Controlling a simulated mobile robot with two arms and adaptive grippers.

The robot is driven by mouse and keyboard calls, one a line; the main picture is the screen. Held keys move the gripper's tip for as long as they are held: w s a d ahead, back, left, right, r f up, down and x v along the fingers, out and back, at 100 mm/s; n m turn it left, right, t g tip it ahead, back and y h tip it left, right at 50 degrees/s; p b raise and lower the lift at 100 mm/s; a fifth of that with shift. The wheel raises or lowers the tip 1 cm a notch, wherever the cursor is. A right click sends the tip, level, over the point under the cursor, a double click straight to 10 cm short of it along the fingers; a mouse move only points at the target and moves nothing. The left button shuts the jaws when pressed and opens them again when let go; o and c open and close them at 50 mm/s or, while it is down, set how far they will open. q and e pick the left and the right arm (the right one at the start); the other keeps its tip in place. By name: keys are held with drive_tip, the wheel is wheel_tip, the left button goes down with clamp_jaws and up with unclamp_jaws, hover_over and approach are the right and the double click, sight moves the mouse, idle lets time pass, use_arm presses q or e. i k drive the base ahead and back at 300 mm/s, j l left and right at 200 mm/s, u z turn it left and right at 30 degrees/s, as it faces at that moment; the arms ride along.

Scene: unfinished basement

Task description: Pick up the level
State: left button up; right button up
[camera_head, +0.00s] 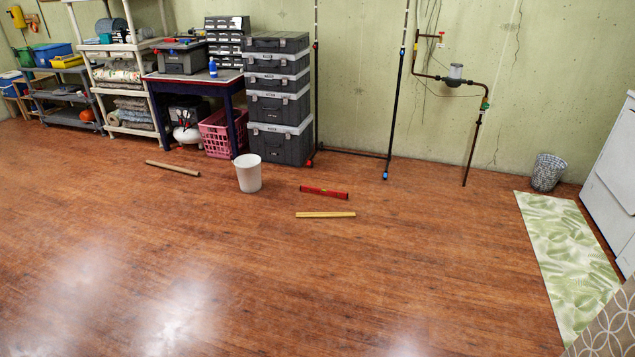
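The level (324,192) is a red bar with a small yellowish vial near its middle. It lies on the wooden floor in the centre of the head view, to the right of a white bucket and just behind a yellow wooden strip. Nothing covers it. Neither of my grippers shows in this view.
A white bucket (248,173), a yellow strip (325,214) and a brown wooden stick (172,168) are on the floor. Stacked dark toolboxes (279,108) and a workbench (193,77) stand behind. A green leafy mat (566,258) lies at right. The front floor is clear.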

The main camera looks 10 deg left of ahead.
sight(316, 190)
drive_tip(key=i+j+u, duration=0.1)
drive_tip(key=i, duration=1.25)
drive_tip(key=i+j+u, duration=0.1)
drive_tip(key=i, duration=1.25)
drive_tip(key=j, duration=0.1)
